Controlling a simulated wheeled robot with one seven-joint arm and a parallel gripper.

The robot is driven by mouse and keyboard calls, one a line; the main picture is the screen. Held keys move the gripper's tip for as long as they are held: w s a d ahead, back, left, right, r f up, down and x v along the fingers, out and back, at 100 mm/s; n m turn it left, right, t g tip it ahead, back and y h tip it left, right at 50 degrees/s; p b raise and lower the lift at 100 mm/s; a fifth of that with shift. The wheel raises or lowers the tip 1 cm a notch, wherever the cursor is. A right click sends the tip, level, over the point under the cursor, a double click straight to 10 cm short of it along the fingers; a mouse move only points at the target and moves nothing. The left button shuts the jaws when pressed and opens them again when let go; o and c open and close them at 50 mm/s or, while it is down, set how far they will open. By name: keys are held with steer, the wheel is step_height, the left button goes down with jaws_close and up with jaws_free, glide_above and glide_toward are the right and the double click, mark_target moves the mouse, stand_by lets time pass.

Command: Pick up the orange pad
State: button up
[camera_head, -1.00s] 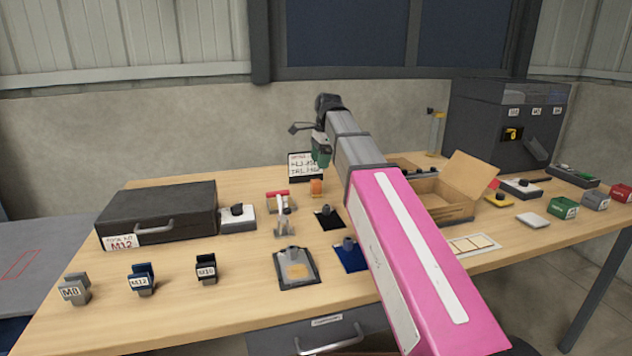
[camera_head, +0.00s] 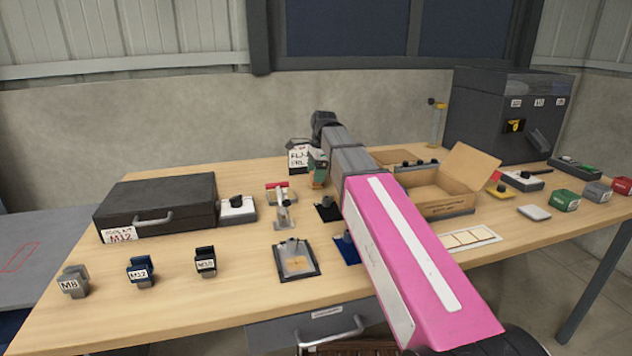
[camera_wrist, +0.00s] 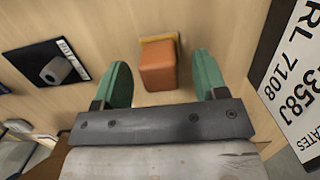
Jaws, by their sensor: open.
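The orange pad (camera_wrist: 158,66) is a small rounded block on a thin yellowish base in the wrist view. It lies between and just beyond the two green fingertips of my gripper (camera_wrist: 160,82), with clear gaps on both sides. My gripper is open and holds nothing. In the head view my gripper (camera_head: 316,170) is over the back middle of the table, and only a sliver of the orange pad (camera_head: 316,186) shows below it. The rest of the pad is hidden there.
A red-topped clamp (camera_head: 282,207) and a black plate with a grey knob (camera_head: 327,210) are nearby. A black case (camera_head: 157,207) stands left and an open cardboard box (camera_head: 445,197) right.

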step_height(320, 180, down, 2)
steer(key=shift+a+f, duration=0.1)
steer(key=shift+a, duration=0.05)
steer(key=shift+c, duration=0.3)
steer(key=c, duration=1)
steer(key=shift+c, duration=0.2)
